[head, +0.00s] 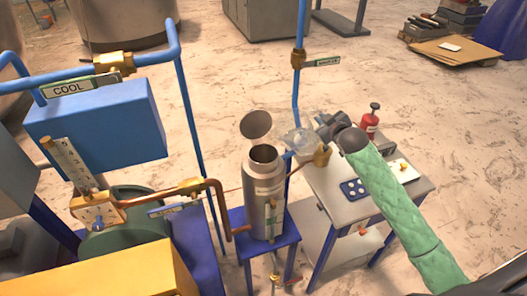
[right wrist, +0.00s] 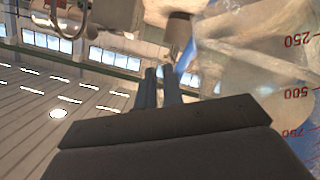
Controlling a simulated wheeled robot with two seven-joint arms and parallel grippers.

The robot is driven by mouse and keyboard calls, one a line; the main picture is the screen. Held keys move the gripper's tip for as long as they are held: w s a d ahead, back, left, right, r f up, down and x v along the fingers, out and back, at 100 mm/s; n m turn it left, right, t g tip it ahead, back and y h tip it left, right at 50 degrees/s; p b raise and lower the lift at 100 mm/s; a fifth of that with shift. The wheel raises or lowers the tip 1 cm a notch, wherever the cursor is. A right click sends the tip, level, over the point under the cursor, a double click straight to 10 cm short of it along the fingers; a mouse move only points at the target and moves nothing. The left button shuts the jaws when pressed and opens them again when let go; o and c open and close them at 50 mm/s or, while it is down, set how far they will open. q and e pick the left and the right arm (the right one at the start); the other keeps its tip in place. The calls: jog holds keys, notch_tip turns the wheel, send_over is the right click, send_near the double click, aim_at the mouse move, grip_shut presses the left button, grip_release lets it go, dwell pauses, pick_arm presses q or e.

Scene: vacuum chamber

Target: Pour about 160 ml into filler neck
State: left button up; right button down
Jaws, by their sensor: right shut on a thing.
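The filler neck (head: 263,154) is the round open mouth on top of a grey metal cylinder (head: 264,195), with its round lid (head: 256,124) swung up behind it. My right gripper (head: 318,130) is shut on a clear beaker (head: 299,139), up and to the right of the neck in the head view. The beaker (right wrist: 265,75) fills the right of the right wrist view, with red marks 250, 500 and 750. The fingers (right wrist: 160,85) show beside it. The beaker's exact tilt and liquid level are not clear. My left gripper is out of view.
A grey cart (head: 345,207) right of the cylinder carries a red bottle (head: 370,118) and a blue holed block (head: 354,189). A vertical blue pipe (head: 296,85) rises behind the beaker. Copper piping (head: 190,187) and a blue box (head: 98,125) stand left.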

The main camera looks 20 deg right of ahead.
aim_at(313, 107)
jog(key=shift+n+h, duration=0.3)
jog(key=shift+n, duration=0.1)
jog(key=r, duration=0.2)
jog(key=r+p, duration=0.1)
jog(key=r, duration=0.1)
jog(key=a+r, duration=0.1)
jog(key=r, duration=0.2)
jog(key=shift+a, duration=0.1)
jog(key=shift+s+a+r+n+t+b, duration=0.15)
jog(key=shift+a+r+n+t+b, duration=0.15)
jog(key=shift+b, duration=0.05)
jog(key=shift+a+r, duration=0.15)
jog(key=shift+r, duration=0.15)
jog(key=shift+a+r+n+h, duration=0.1)
jog(key=shift+r+n+h, duration=0.2)
jog(key=shift+r, duration=0.1)
jog(key=shift+s+a+r+n+t, duration=0.15)
jog(key=shift+a+r+n, duration=0.1)
jog(key=shift+r, duration=0.2)
jog(key=shift+a+r+n+t, duration=0.15)
jog(key=shift+r+n, duration=0.1)
jog(key=shift+r, duration=0.2)
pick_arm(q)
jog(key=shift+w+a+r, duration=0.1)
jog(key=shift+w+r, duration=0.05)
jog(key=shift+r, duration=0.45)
pick_arm(e)
jog(key=shift+a+r+n, duration=0.1)
jog(key=shift+r+n, duration=0.2)
jog(key=shift+r, duration=0.2)
